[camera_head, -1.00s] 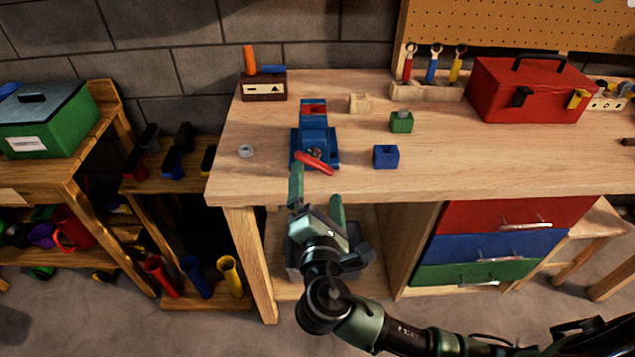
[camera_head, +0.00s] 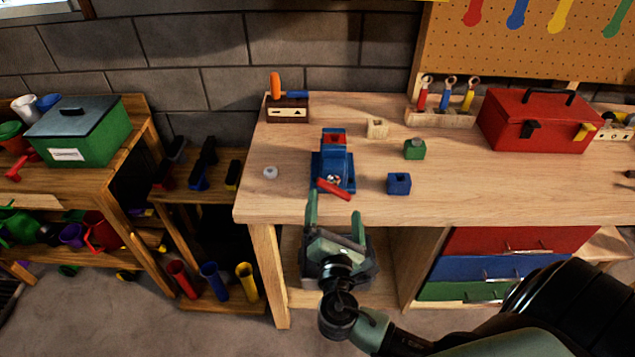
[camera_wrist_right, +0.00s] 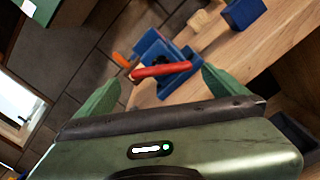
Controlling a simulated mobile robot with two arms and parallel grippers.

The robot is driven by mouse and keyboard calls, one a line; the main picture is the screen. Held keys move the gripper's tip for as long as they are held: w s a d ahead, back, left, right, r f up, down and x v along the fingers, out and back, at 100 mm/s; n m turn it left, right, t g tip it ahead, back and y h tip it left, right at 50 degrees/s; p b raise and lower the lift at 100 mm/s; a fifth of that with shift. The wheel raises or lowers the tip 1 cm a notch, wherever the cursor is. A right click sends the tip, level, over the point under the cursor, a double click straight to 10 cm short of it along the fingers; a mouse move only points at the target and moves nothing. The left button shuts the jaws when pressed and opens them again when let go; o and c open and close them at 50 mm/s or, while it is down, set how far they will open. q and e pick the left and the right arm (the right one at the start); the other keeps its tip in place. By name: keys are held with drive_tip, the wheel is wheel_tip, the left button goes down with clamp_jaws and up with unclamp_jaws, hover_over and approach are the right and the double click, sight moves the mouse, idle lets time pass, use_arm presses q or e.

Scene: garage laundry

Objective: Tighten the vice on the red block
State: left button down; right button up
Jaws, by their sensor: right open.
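The blue vice (camera_head: 334,165) stands near the front edge of the workbench. The red block (camera_head: 334,138) sits at the top of the vice, between its jaws; I cannot tell how tightly. The vice's red handle (camera_head: 334,189) slants across its front, and shows in the right wrist view (camera_wrist_right: 161,70) beyond the fingers. My right gripper (camera_head: 334,207) is open and empty, just in front of the bench edge, below and short of the handle. In the right wrist view its fingers (camera_wrist_right: 160,92) lie to either side of the handle, apart from it. My left gripper is not in view.
On the workbench (camera_head: 300,205), a blue block (camera_head: 399,184) and a green block (camera_head: 414,149) stand right of the vice. A wooden block (camera_head: 377,128) is behind, and a grey nut (camera_head: 270,172) lies left. A red toolbox (camera_head: 537,125) stands at the back right.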

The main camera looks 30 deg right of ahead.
sight(335, 192)
drive_tip(key=p+x, duration=0.1)
drive_tip(key=x, duration=0.4)
drive_tip(key=shift+w+d, duration=0.2)
drive_tip(key=shift+w, duration=0.1)
drive_tip(key=shift+w+d, duration=0.3)
drive_tip(key=shift+w, duration=0.15)
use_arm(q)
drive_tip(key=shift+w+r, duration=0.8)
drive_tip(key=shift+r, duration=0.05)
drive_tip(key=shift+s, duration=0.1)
use_arm(e)
drive_tip(key=c, duration=1.1)
drive_tip(key=shift+f+m, duration=0.2)
drive_tip(key=shift+m, duration=0.1)
drive_tip(key=shift+f+m+b, duration=0.15)
drive_tip(key=shift+m+b, duration=0.85)
drive_tip(key=shift+b, duration=0.05)
drive_tip(key=shift+m, duration=0.3)
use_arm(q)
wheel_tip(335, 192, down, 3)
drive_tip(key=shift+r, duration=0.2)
use_arm(e)
drive_tip(key=shift+r, duration=0.25)
